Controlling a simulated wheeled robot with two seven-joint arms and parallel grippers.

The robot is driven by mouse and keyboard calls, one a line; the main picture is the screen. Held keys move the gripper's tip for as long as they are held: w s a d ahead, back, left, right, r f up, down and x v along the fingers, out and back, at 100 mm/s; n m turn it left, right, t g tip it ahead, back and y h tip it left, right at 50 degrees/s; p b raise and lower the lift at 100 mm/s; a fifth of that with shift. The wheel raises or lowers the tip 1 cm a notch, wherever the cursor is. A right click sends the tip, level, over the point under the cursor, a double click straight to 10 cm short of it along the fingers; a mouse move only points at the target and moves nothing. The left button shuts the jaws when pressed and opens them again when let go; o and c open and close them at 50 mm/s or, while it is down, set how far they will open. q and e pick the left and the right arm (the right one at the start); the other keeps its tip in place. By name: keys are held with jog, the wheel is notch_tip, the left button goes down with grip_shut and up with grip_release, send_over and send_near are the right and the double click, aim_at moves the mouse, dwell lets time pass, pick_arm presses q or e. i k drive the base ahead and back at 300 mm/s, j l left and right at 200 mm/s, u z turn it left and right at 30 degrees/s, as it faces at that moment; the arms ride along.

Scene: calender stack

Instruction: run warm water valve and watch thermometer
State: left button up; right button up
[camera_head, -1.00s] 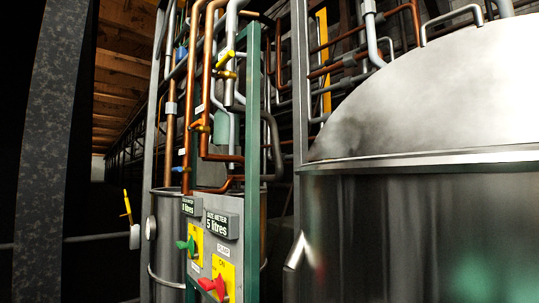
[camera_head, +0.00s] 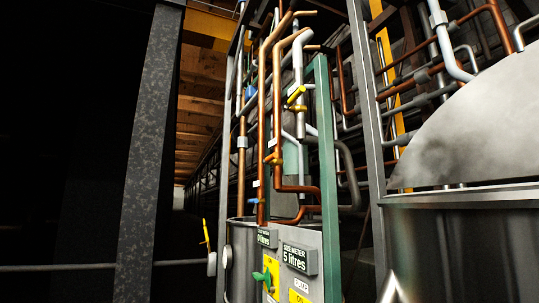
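Copper and grey pipes (camera_head: 278,120) rise in a green and grey frame at the centre of the view. A blue-handled valve (camera_head: 255,201) is at the lower left of the pipes. A control panel below carries a size meter (camera_head: 297,257) reading 5 litres and a green knob (camera_head: 267,279) on yellow. A round dial (camera_head: 227,257), possibly the thermometer, is on the grey tank's left side; its reading is too small to tell. Neither gripper is in view.
A large metal vat (camera_head: 455,235) with a domed lid fills the right side. A mottled grey post (camera_head: 148,150) stands at the left. A horizontal rail (camera_head: 60,267) runs behind it. A yellow-handled lever (camera_head: 206,236) stands left of the panel.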

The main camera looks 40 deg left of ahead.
aim_at(268, 158)
jog(key=k+z, duration=0.3)
jog(key=k+l+z, duration=0.25)
jog(key=k+j+z, duration=0.25)
jog(key=j, duration=0.2)
jog(key=j+z, duration=0.25)
jog(key=j, duration=0.15)
jog(key=k+j+z, duration=0.5)
jog(key=j, duration=0.2)
